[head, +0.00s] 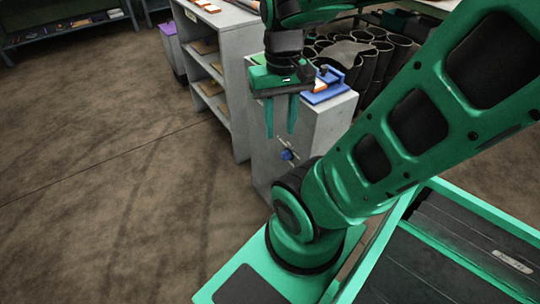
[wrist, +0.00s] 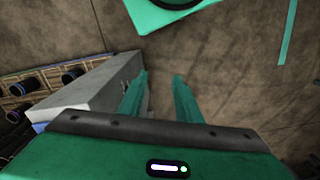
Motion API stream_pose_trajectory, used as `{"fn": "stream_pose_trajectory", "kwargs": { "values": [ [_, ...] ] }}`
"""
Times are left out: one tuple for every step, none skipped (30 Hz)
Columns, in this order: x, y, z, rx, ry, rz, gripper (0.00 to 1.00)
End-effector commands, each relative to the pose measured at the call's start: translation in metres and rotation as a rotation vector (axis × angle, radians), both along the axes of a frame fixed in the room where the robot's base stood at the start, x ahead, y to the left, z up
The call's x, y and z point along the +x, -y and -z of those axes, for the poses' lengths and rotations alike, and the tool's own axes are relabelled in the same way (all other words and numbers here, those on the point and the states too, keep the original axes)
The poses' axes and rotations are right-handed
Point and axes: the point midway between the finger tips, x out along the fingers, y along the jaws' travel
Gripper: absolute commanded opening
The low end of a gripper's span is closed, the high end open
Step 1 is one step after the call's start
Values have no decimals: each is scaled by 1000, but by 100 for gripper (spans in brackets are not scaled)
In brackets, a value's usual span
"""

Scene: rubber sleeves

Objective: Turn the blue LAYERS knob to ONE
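The blue knob (head: 288,154) sits on the front face of a grey cabinet (head: 262,160), with dark marks around it that are too small to read. My gripper (head: 282,136) points down in front of the cabinet, above and a little left of the knob in the head view. Its two green fingers are apart with nothing between them. In the wrist view my gripper (wrist: 160,85) also shows open over bare floor, with the grey cabinet (wrist: 85,90) to its left. The knob cannot be made out in the wrist view.
A blue fixture (head: 322,92) lies on the cabinet top. Black rubber sleeves (head: 385,60) stand behind it. A grey shelf unit (head: 225,45) with a purple-lidded bin (head: 168,28) is at the back left. Open floor (head: 110,160) lies to the left.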

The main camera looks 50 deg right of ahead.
Motion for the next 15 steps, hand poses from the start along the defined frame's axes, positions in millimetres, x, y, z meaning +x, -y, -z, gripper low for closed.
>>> {"fn": "stream_pose_trajectory", "kwargs": {
  "values": [
    [0,0,0,0,0,0,31],
    [0,0,0,0,0,0,31],
    [0,0,0,0,0,0,31],
    [0,0,0,0,0,0,31],
    [0,0,0,0,0,0,31],
    [0,0,0,0,0,0,31],
    [0,0,0,0,0,0,31],
    [0,0,0,0,0,0,36],
    [0,0,0,0,0,0,46],
    [-8,0,-3,1,6,-3,50],
    [-11,0,-4,0,8,-6,50],
    [-10,1,-3,-1,2,-11,50],
    [-8,1,-2,-2,-6,-17,50],
    [-6,2,-1,-3,-16,-26,50],
    [-1,4,2,-4,-33,-41,50]
  ]
}}
